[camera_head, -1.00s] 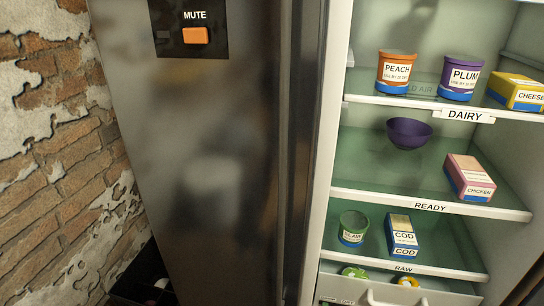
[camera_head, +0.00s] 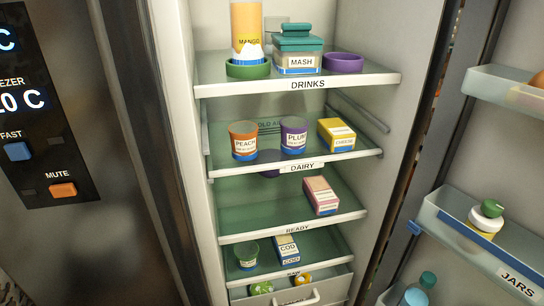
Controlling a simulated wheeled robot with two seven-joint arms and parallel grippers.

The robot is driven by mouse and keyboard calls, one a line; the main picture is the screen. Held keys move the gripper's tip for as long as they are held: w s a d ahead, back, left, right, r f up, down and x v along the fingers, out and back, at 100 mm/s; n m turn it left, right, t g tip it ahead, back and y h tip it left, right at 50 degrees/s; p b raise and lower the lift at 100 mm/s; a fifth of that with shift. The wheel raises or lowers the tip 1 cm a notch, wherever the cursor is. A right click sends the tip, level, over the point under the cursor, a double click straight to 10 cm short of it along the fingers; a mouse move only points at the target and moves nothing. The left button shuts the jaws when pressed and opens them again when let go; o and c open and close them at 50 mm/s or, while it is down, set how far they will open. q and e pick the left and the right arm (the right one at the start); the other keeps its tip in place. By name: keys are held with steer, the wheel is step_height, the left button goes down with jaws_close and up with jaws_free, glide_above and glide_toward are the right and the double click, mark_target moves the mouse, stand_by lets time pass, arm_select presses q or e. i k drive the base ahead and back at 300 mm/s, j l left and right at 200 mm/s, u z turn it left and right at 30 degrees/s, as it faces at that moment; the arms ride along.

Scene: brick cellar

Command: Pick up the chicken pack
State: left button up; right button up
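The chicken pack (camera_head: 321,196) is a small pink and white box with a blue base. It sits on the shelf labelled READY (camera_head: 232,239), toward the right side. Its printed name is too small to read now, but it read CHICKEN in the earlier frame. Neither of my grippers shows in the head view.
The fridge door stands open at right, with a JARS bin (camera_head: 486,259). A purple bowl (camera_head: 270,160) is partly hidden behind the DAIRY shelf edge, above the READY shelf. Below are a cod box (camera_head: 287,250) and a green tub (camera_head: 248,254). The READY shelf's left part is clear.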

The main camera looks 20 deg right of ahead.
mark_target(323, 199)
steer(key=z, duration=1.15)
